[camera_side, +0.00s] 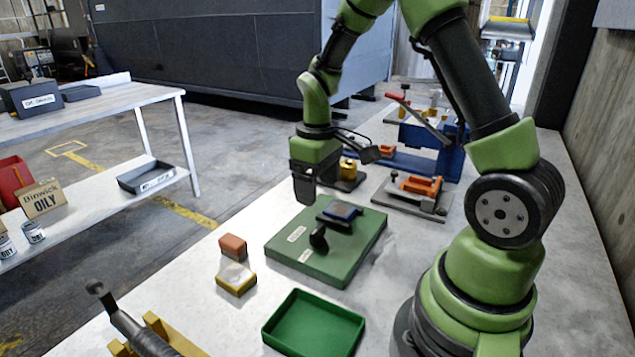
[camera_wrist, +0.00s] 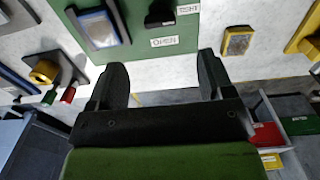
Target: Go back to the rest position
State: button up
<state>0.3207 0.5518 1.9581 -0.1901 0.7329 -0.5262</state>
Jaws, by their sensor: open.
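My gripper (camera_side: 304,186) hangs from my green arm above the far left part of a green board (camera_side: 345,262) on the bench. In the wrist view my gripper (camera_wrist: 165,80) shows two dark fingers spread apart with nothing between them. On the board sit a dark block with a blue top (camera_side: 340,212) and a black knob (camera_side: 319,238). The gripper appears clear of both.
A green tray (camera_side: 314,325), a red-brown block (camera_side: 232,246) and a yellow-based block (camera_side: 236,279) lie nearer the camera. A blue fixture (camera_side: 450,150) with a red-handled lever and an orange part on a plate (camera_side: 420,186) stand behind. A side table (camera_side: 130,98) is at left.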

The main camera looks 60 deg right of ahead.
jog(key=s+a+r+m+t, duration=0.1)
jog(key=s+a+r+t, duration=0.15)
jog(key=r, duration=0.35)
jog(key=s+a+r+m+t, duration=0.1)
jog(key=s+a+r, duration=0.1)
jog(key=a+r, duration=0.3)
jog(key=s+a+r+m+t+y, duration=0.2)
jog(key=s+r, duration=0.4)
jog(key=s, duration=0.3)
jog(key=a+t, duration=0.1)
jog(key=a, duration=0.1)
jog(key=shift+a+t, duration=0.3)
jog(key=shift+t, duration=0.05)
